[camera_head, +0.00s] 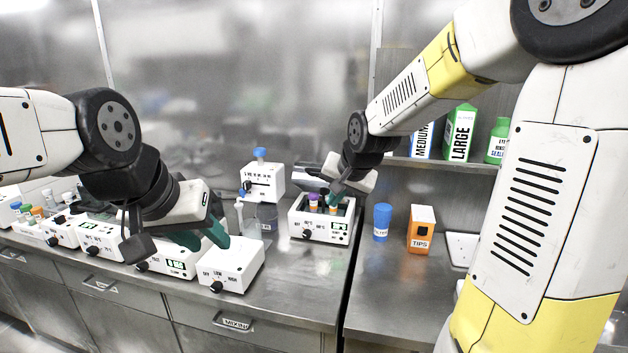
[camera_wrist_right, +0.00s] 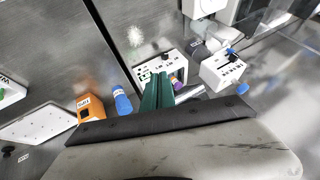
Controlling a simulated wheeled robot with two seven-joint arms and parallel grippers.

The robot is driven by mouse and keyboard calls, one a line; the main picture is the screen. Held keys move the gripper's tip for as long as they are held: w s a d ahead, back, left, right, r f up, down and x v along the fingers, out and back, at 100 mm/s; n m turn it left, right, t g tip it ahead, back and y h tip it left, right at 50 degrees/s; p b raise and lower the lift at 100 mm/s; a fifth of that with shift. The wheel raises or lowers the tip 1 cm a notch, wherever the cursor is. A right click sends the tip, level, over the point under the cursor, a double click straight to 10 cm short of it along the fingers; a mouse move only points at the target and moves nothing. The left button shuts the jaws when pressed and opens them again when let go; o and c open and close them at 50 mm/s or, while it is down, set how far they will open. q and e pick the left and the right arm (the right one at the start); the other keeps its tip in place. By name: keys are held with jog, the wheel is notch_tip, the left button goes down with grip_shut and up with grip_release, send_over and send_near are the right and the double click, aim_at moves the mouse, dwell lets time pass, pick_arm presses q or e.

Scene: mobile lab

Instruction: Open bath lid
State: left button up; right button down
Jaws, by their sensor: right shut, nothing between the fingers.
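The bath (camera_head: 322,228) is a white box with a dial and a green display on the right part of the left counter. Its top is open, with purple- and orange-capped tubes showing inside. A grey panel that looks like its lid (camera_head: 307,176) stands raised at the back, partly hidden by my right gripper. My right gripper (camera_head: 333,200) is over the bath's top, its fingers shut and empty. In the right wrist view the green fingers (camera_wrist_right: 157,92) are together in front of the bath (camera_wrist_right: 148,74); contact is unclear. My left gripper (camera_head: 202,236) hangs over other white devices, its teal fingers apart.
A white device with a blue-topped tube (camera_head: 263,182) stands behind the bath to the left. A white box (camera_head: 231,264) sits below my left gripper. Right of the bath are a blue-capped container (camera_head: 382,222) and an orange tips box (camera_head: 421,229). A shelf with bottles is above.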

jog(key=s+d+r+n, duration=0.2)
jog(key=s+r, duration=0.3)
jog(key=s, duration=0.6)
jog(key=w+a+f+m+t, duration=0.1)
jog(key=w+a+m+t, duration=0.25)
jog(key=w, duration=0.85)
jog(key=w+a+m+t, duration=0.3)
jog(key=w+m+t, duration=0.2)
jog(key=w, duration=0.7)
jog(key=w+a+f+m+t+h, duration=0.1)
jog(key=w+f+m+t+h, duration=0.25)
jog(key=f+m, duration=0.2)
jog(key=s+f+m+t+h, duration=0.2)
jog(key=s+f+m+h, duration=0.3)
jog(key=f, duration=0.5)
jog(key=x, duration=1.4)
jog(key=shift+w+a+r+m, duration=0.3)
jog(key=shift+r, duration=0.2)
jog(key=shift+r+h, duration=0.1)
jog(key=shift+h, duration=0.15)
